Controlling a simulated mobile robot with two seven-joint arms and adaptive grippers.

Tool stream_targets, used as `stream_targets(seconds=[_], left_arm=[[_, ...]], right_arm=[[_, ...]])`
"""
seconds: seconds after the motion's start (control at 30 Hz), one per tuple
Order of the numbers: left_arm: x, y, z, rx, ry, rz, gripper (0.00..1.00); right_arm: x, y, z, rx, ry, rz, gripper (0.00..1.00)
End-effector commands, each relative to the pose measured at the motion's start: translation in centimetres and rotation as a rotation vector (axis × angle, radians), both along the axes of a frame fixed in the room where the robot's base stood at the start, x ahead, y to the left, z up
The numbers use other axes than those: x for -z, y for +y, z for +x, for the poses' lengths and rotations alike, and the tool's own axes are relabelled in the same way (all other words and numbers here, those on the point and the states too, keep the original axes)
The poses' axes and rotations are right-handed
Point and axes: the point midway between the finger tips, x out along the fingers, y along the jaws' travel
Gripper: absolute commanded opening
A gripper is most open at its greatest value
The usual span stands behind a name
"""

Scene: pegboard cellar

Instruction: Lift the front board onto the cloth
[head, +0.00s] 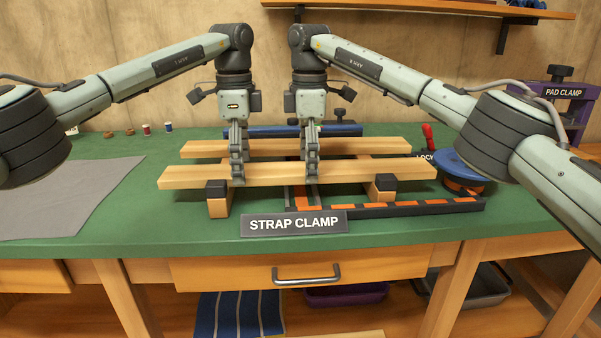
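The front board (275,174), a long pale wooden bar, lies level across wooden supports on the green bench. A second similar board (365,146) lies behind it. The grey cloth (65,200) is spread flat at the left of the bench, clear of the board's left end. My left gripper (237,172) points down at the front board, left of its middle, with a finger in front of its face. My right gripper (312,170) does the same a little right of the middle. The far fingers are hidden, so whether either grips the board is unclear.
A "STRAP CLAMP" sign (293,223) stands at the bench's front edge. An orange-and-black bar (420,207) runs in front of the supports. A blue round object (462,166) is near the board's right end. Small spools (146,129) stand behind the cloth.

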Motion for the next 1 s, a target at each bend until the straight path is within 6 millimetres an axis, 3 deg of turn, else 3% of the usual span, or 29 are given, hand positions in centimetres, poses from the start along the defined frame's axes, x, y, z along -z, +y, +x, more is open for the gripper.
stream_targets(seconds=[0.23, 0.77, 1.0], left_arm=[[0.02, 0.00, 0.01, 0.000, 0.000, 0.000, 0.82], [-0.01, -0.03, 0.01, 0.000, 0.000, -0.001, 0.16], [-0.12, -0.05, 0.01, 0.000, -0.001, -0.001, 0.15]], right_arm=[[0.02, 0.00, 0.01, 0.000, 0.000, 0.000, 0.82], [-0.01, 0.02, 0.00, 0.000, 0.000, 0.000, 0.16], [-0.12, 0.04, 0.01, 0.000, -0.001, 0.001, 0.15]])
